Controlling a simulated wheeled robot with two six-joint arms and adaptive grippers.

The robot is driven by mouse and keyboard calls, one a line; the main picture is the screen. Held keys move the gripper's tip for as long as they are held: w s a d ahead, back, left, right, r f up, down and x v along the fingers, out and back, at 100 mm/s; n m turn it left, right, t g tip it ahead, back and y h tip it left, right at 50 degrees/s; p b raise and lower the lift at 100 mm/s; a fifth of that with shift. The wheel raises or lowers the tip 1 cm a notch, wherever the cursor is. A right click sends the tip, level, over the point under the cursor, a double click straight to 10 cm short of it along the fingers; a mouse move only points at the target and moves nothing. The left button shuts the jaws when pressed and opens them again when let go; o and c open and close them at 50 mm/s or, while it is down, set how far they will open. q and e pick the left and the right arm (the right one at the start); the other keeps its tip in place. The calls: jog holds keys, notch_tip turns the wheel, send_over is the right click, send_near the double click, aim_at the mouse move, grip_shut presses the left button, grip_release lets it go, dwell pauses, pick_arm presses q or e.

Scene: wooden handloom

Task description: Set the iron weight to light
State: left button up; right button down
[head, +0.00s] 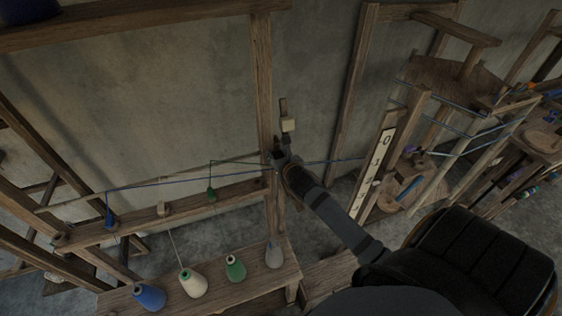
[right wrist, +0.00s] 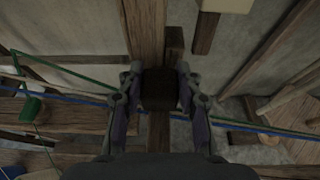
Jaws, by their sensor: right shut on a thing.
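My right gripper (head: 278,160) reaches up to the upright wooden post of the loom, in the middle of the head view. In the right wrist view, my right gripper (right wrist: 158,88) is shut on a dark block, the iron weight (right wrist: 160,92), with one finger on each side. The weight sits on a narrow wooden bar (right wrist: 159,130) that shows above and below it. In the head view the fingers and arm mostly hide the weight. My left gripper is not in view.
Blue and green threads (right wrist: 250,127) run across close to the gripper. Several thread cones, one of them green (head: 235,267), stand on a wooden bench below. A pale board with dark marks (head: 378,165) stands to the right. A bare wall (head: 180,90) lies behind.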

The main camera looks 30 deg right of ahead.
jog(key=shift+w, duration=0.25)
jog(key=shift+r, duration=0.1)
jog(key=c, duration=1.4)
grip_release()
jog(key=o, duration=0.5)
jog(key=shift+w, duration=0.1)
jog(key=shift+s, duration=0.2)
jog(key=v, duration=1.1)
jog(key=shift+s, duration=0.35)
